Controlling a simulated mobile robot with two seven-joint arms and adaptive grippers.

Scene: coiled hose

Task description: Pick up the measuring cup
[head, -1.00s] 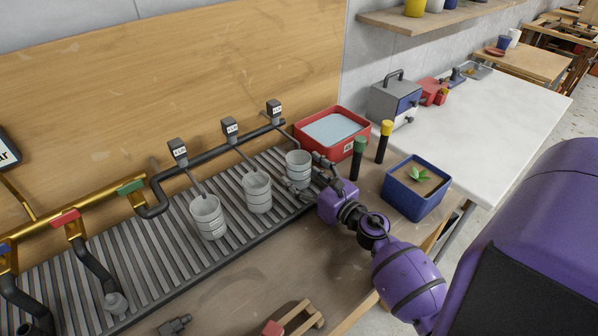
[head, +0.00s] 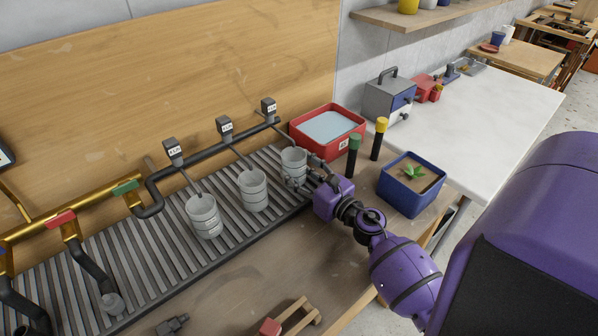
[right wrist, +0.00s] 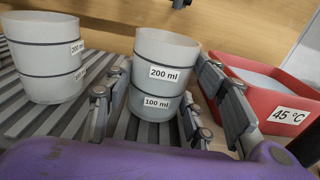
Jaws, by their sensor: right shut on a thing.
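Three pale grey measuring cups with dark bands stand in a row on the slatted drain rack. My right gripper is shut on the rightmost measuring cup (head: 293,160); one finger is on each side of its body. In the right wrist view this cup (right wrist: 166,52) is upright between the fingers of my right gripper (right wrist: 155,105), with 200 ml and 100 ml labels facing me. I cannot tell whether its base touches the rack. The middle cup (head: 254,190) and the left cup (head: 204,216) stand apart from it. My left gripper is out of view.
A red bin (head: 327,130) of pale blue liquid, labelled 45 °C in the wrist view, is close behind. A green-capped post (head: 353,158), a yellow-capped post (head: 378,140) and a blue planter (head: 411,184) stand right of the gripper. Pipes and spouts (head: 225,128) run behind the cups.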

